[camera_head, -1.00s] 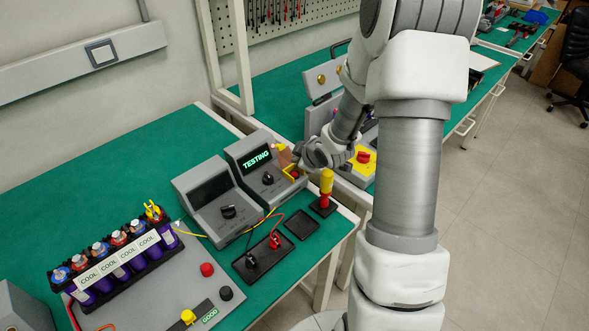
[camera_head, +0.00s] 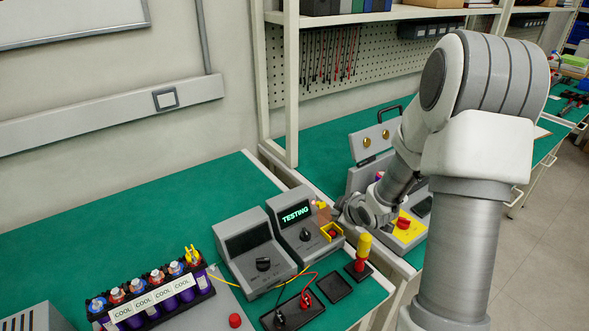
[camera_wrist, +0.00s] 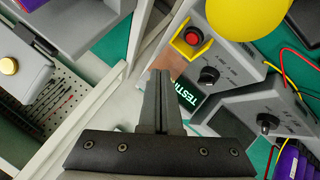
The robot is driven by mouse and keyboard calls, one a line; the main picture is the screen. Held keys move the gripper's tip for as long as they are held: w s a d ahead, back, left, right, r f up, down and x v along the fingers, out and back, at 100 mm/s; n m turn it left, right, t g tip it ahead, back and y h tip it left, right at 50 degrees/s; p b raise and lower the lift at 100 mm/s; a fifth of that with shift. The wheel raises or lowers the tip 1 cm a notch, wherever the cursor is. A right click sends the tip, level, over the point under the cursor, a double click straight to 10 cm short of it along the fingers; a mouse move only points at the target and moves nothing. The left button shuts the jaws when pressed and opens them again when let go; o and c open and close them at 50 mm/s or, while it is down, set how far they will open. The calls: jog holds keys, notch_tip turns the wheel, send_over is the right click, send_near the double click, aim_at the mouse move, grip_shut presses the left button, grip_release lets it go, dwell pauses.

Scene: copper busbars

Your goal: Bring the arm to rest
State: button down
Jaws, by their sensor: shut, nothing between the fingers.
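My gripper (camera_head: 342,207) is at the right side of a grey tester (camera_head: 300,240) whose screen reads TESTING, close to its red button in a yellow guard (camera_head: 333,232). In the wrist view the two fingers (camera_wrist: 160,78) are together with nothing between them. They point toward the edge of the tester by the lit screen (camera_wrist: 188,96). The red button (camera_wrist: 193,36) lies beyond the fingertips, to the right. I cannot tell whether the fingers touch the tester. My arm reaches across the right part of the head view, bent at the elbow.
A second grey meter (camera_head: 252,250) and a battery pack labelled COOL (camera_head: 155,300) are to the left. A grey case (camera_head: 365,150) stands behind my gripper. The green bench (camera_head: 110,240) is clear at the back left.

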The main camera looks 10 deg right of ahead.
jog(key=s+a+r+m+g+h+p, duration=0.1)
jog(key=s+r+m, duration=0.15)
jog(key=r, duration=0.35)
jog(key=s+a+r+m+h+p, duration=0.1)
jog(key=s+r, duration=0.3)
jog(key=r, duration=0.3)
jog(key=s+a+r+m+g+h+p, duration=0.1)
jog(key=s+r+m, duration=0.1)
jog(key=s+r, duration=0.3)
jog(key=s+a+r+m+y+p, duration=0.1)
jog(key=s+a+r, duration=0.3)
jog(key=s, duration=0.4)
jog(key=s+a+r+m+g+y+p, duration=0.1)
jog(key=s+a+r+m+p, duration=0.1)
jog(key=s+r, duration=0.4)
jog(key=s+a+m, duration=0.1)
jog(key=s+a, duration=0.1)
jog(key=shift+s+a+g, duration=0.15)
jog(key=shift+s+g, duration=0.15)
jog(key=shift+w, duration=0.1)
dwell(1.0)
